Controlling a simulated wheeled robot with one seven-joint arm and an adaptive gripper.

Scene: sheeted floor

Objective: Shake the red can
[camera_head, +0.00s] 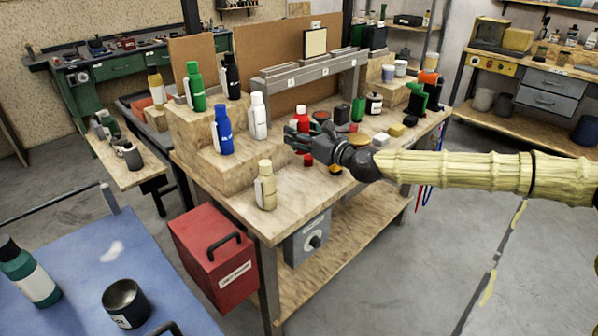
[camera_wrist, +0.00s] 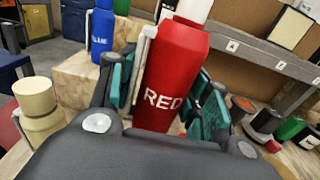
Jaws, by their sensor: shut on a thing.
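The red can (camera_wrist: 172,70), lettered RED, stands between the teal-padded fingers of my gripper (camera_wrist: 166,92) in the wrist view. The fingers are shut on it, one on each side. It leans slightly in that view. In the head view my gripper (camera_head: 305,138) is above the workbench, and the top of the red can (camera_head: 302,117) shows over the fingers. The fingers hide its middle. A small red patch shows just below the gripper; I cannot tell if it is the can's bottom. Whether the can touches the bench is unclear.
A blue bottle (camera_head: 222,131), a white bottle (camera_head: 258,116) and a beige bottle (camera_head: 265,185) stand to the left on the bench and its steps. A grey shelf frame (camera_head: 300,75) is behind. Small blocks and jars lie to the right.

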